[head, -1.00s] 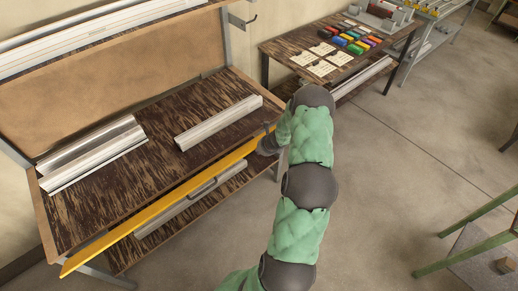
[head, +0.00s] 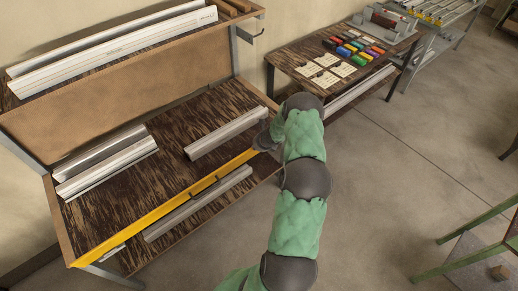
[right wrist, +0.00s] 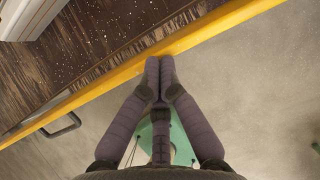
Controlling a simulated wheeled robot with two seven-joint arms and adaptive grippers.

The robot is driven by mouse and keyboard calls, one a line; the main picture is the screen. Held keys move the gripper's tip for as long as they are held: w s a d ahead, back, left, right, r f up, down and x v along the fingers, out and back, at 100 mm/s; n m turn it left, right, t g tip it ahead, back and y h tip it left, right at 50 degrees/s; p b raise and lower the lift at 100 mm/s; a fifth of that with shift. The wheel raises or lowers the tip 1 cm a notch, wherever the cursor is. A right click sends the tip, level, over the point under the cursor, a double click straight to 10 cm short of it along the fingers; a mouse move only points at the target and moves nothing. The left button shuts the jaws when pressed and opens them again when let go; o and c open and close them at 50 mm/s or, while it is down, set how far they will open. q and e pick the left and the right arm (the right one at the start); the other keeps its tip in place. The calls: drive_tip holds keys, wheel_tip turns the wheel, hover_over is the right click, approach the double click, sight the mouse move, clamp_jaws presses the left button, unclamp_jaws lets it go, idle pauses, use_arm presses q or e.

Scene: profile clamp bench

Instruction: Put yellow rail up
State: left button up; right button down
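The yellow rail (head: 165,209) is a long bar running along the front edge of the bench (head: 203,118). In the right wrist view the rail (right wrist: 219,26) crosses diagonally, with a dark handle (right wrist: 62,127) near its left part. My right gripper (right wrist: 160,61) has its fingers together at the rail's outer side, with the tips against or very close to its lower edge. Nothing shows between the fingers. In the head view this gripper (head: 265,143) is at the rail's right end and partly hidden by my arm. My left gripper is out of view.
Metal profiles lie on the bench at left (head: 107,165) and right (head: 226,133). Another profile (head: 197,204) lies on the lower shelf. A side table (head: 310,57) with coloured blocks and cards stands beyond my arm. Open floor is at the right, with a green-framed stand (head: 465,257).

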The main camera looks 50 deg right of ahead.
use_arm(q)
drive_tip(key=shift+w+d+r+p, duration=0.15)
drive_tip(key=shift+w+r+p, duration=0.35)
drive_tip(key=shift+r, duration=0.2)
use_arm(e)
drive_tip(key=shift+w+d+r, duration=0.1)
drive_tip(key=shift+w+d, duration=0.05)
drive_tip(key=shift+w, duration=0.45)
drive_tip(key=shift+w+d, duration=0.1)
drive_tip(key=shift+w, duration=0.45)
